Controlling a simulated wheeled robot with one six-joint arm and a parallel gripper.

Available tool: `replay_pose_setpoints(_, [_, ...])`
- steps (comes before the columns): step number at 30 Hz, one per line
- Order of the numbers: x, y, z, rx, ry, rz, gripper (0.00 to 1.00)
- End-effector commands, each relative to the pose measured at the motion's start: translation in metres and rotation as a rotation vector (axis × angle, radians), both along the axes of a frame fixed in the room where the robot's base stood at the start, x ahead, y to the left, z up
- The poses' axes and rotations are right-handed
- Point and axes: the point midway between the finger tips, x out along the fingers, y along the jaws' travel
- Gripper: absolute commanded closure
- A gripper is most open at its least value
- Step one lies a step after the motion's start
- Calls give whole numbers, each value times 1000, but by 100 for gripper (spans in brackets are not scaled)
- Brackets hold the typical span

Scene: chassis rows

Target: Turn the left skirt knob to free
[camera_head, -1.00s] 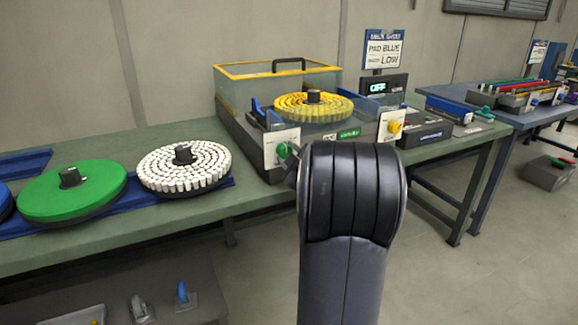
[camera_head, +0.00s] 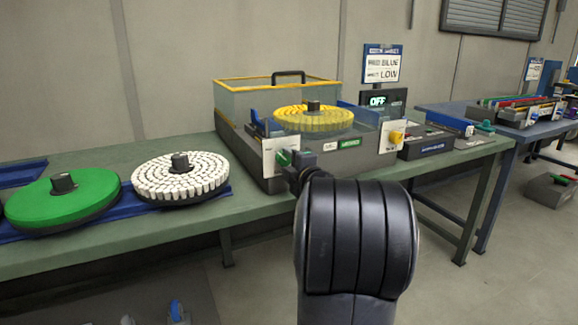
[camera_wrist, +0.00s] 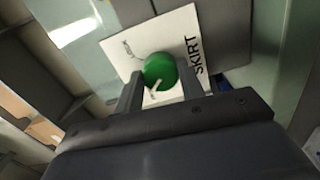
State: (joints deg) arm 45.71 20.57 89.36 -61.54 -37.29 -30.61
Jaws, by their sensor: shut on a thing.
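The left skirt knob is green and sits on a white plate (camera_head: 275,158) at the front left of the machine (camera_head: 330,155). In the wrist view the green knob (camera_wrist: 160,71) lies between the two fingers of my gripper (camera_wrist: 157,85), which is shut on it. The plate (camera_wrist: 185,30) there reads SKIRT, with smaller lettering too blurred to read. In the head view my gripper (camera_head: 297,170) is at the knob (camera_head: 284,157) and partly hides it. A yellow knob (camera_head: 397,137) is on another white plate at the right of the machine.
A display (camera_head: 377,100) reads OFF. A green pad (camera_head: 63,200) and a white pad (camera_head: 180,180) lie on the bench at the left.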

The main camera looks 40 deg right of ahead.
Motion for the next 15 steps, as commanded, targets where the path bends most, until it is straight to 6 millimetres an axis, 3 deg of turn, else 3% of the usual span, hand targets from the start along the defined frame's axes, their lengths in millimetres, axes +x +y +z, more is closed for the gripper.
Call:
replay_pose_setpoints(14, [0, 0, -1, -13, 4, 1, 86])
replay_pose_setpoints(15, [0, 0, -1, -13, 4, 1, 61])
